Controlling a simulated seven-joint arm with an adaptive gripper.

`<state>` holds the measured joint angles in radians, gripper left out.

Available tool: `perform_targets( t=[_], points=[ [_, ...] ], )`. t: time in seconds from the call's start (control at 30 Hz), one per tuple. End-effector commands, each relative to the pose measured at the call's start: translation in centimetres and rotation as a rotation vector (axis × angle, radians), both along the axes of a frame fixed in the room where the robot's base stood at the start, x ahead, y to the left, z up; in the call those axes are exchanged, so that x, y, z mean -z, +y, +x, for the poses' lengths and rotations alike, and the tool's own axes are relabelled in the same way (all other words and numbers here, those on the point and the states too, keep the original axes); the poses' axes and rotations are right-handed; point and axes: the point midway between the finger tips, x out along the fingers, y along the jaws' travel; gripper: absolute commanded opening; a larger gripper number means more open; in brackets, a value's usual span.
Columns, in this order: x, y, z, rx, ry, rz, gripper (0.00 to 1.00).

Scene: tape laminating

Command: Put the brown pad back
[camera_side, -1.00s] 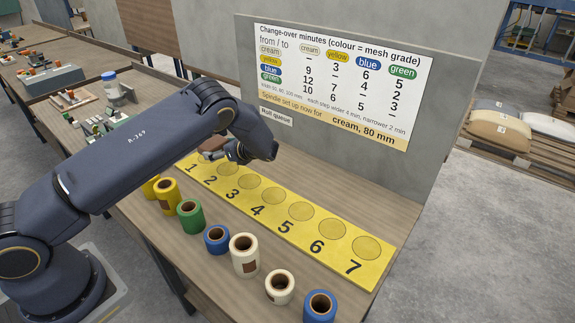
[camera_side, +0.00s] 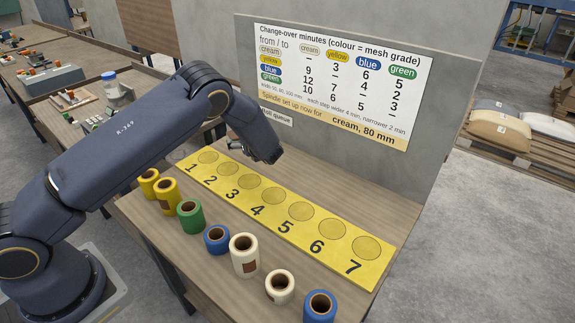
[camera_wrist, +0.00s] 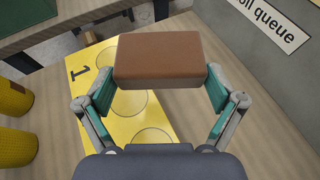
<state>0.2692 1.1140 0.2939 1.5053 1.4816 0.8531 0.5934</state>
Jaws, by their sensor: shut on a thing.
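The brown pad (camera_wrist: 160,58) is a plain brown block held between the two fingers of my gripper (camera_wrist: 160,88) in the wrist view. It is above the yellow numbered strip (camera_wrist: 108,128), near the end marked 1, and covers part of it in that view. In the side view, my gripper (camera_side: 265,152) is above the bench behind the strip (camera_side: 285,205), close to the upright grey board. The pad is not clearly visible there, hidden by the arm and gripper. The circles on the strip are empty in the side view.
Several rolls, such as the green roll (camera_side: 191,216) and tall cream roll (camera_side: 244,255), stand in a row in front of the strip. The upright board (camera_side: 450,110) with the change-over chart (camera_side: 338,85) rises behind it. Bare bench (camera_side: 350,200) lies between strip and board.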

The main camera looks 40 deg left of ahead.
Motion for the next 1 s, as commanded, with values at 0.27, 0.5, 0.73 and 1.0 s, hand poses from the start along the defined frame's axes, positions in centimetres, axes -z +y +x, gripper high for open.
perform_targets(
  t=[0.27, 0.5, 0.73, 1.0],
  points=[
    [-0.6, -13.6, 3.2, 0.480, 0.002, -0.001, 0.62],
    [-0.7, -27.4, 1.5, 0.885, 0.001, -0.002, 0.62],
    [-1.7, -35.7, -1.3, 1.092, -0.003, -0.001, 0.62],
    [-1.3, -38.6, -0.3, 1.129, -0.001, 0.002, 0.62]
  ],
)
